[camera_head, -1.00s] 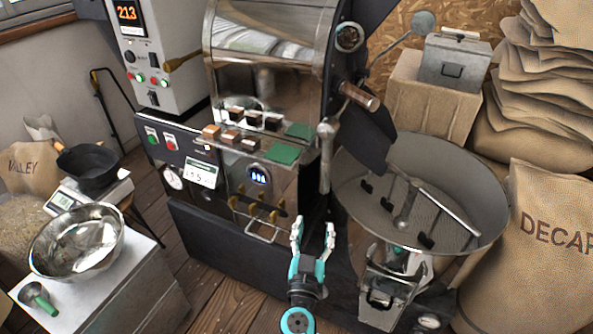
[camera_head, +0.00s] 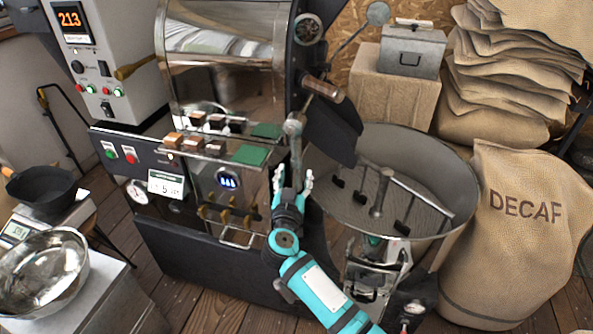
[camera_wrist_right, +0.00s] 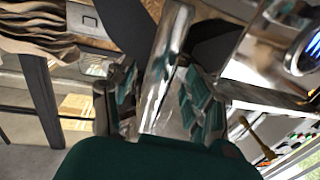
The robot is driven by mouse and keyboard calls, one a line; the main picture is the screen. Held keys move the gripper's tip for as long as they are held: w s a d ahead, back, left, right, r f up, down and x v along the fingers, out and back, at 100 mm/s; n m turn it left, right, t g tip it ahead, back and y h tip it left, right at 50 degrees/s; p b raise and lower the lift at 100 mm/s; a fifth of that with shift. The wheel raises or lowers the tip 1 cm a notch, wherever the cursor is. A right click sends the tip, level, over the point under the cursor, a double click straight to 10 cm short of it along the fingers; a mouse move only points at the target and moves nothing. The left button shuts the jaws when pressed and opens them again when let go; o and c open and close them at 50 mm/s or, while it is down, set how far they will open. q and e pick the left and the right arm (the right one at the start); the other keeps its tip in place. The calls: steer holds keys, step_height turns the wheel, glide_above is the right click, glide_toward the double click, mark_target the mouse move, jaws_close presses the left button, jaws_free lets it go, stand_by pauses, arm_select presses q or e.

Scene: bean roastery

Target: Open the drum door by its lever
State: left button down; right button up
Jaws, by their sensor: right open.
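The drum door lever (camera_head: 296,150) is a grey metal bar hanging down from a round boss at the right front edge of the roaster's steel drum (camera_head: 222,70). My right gripper (camera_head: 293,176) is open, with its fingertips to either side of the lever's lower part. In the right wrist view a shiny metal bar, seemingly the lever (camera_wrist_right: 165,75), runs between the open teal-padded fingers of the right gripper (camera_wrist_right: 160,98). I cannot tell whether either finger touches it. The drum door itself is hard to make out behind the lever. My left gripper is out of view.
The round cooling tray (camera_head: 462,212) with its stirring arm lies close on the right. A wooden-handled part (camera_head: 323,88) sticks out above the lever. The green block (camera_head: 250,154) and other small blocks sit on a ledge left of it. A DECAF sack (camera_head: 520,240) stands far right.

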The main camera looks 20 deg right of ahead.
mark_target(296, 173)
steer(key=shift+x, duration=1.75)
jaws_close()
steer(key=shift+f, duration=0.1)
